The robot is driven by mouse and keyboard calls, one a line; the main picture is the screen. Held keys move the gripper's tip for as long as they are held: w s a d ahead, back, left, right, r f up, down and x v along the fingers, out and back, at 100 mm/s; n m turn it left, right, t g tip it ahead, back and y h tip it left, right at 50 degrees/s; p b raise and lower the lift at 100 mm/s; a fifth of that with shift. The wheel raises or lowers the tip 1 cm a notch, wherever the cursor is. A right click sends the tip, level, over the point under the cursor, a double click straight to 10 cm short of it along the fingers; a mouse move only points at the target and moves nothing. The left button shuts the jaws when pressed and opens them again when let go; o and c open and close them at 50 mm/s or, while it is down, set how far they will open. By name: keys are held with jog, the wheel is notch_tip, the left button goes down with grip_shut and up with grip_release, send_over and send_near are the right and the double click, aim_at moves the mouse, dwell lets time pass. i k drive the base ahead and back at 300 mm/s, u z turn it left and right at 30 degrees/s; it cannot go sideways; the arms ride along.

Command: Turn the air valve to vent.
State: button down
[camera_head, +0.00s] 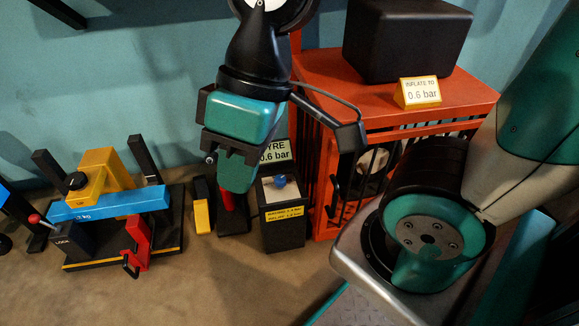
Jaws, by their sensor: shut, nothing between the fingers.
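My gripper (237,184) hangs from above at the centre, its fingers shut and empty, pointing down. Its tip overlaps the top of a red part (233,214) on a black base; I cannot tell whether they touch. To the right is a black box (284,232) with a blue knob (280,181) on a pale top and a yellow label mentioning bar. A "TYRE 0.6 bar" sign (276,151) stands behind, partly hidden by the gripper. No marking reading vent is legible, so I cannot tell which part is the air valve or its setting.
An orange cage (322,190) with dark bars stands on the right, with a round item inside. A black block (405,40) and an "INFLATE TO 0.6 bar" sign (420,93) sit on it. A blue-and-yellow fixture (110,203) stands left. Bare bench (190,290) lies in front.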

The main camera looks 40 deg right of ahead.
aim_at(280, 180)
jog(key=u, duration=0.05)
jog(key=k, duration=0.15)
jog(key=z, duration=1.1)
jog(key=i, duration=0.6)
jog(key=u, duration=0.55)
